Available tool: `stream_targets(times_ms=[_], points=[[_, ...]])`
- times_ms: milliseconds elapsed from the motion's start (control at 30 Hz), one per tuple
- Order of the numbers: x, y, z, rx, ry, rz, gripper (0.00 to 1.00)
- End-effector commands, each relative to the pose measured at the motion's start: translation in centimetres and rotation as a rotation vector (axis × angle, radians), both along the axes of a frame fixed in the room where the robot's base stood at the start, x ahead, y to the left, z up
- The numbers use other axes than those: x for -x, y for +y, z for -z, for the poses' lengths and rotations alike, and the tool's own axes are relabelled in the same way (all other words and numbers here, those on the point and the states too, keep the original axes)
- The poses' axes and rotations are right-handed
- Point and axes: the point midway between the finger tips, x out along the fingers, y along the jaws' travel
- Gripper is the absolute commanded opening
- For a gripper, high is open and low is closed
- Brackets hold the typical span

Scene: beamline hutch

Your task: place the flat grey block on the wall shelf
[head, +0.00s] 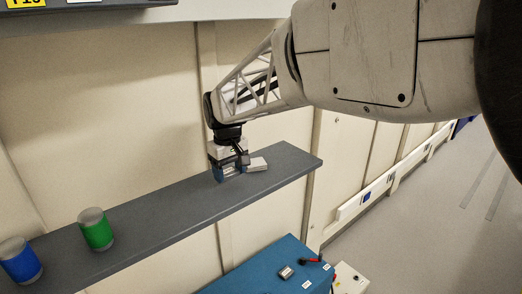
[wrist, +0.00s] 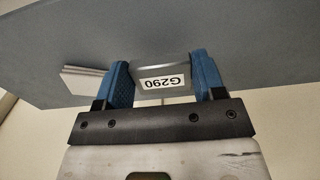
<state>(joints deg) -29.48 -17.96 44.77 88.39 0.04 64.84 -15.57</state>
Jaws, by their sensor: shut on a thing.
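The grey block (wrist: 152,73), with a white label reading G290, is between the two blue fingers of my gripper (wrist: 160,82) in the wrist view. My gripper is shut on it. In the head view my gripper (head: 228,173) points down at the right part of the dark grey wall shelf (head: 165,205), with its fingertips at or just above the top. The fingers mostly hide the block there. I cannot tell whether the block touches the shelf. The shelf surface (wrist: 230,35) also fills the area behind the block in the wrist view.
A small pale flat item (head: 258,164) lies on the shelf just right of my gripper. A green-banded can (head: 96,230) and a blue-banded can (head: 19,260) stand at the shelf's left. A blue case (head: 270,270) is below. The shelf between the green can and my gripper is clear.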

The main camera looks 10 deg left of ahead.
Motion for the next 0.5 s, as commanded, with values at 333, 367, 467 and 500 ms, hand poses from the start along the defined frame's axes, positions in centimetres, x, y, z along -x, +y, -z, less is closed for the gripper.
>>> stream_targets(times_ms=[333,367,467,500], points=[[-1.46,0.79,0.11,-0.001,-0.001,0.0,0.38],[-1.46,0.79,0.11,-0.001,-0.001,0.0,0.38],[-1.43,0.79,0.11,-0.001,-0.001,0.0,0.38],[-1.43,0.79,0.1,-0.001,-0.001,0.0,0.38]])
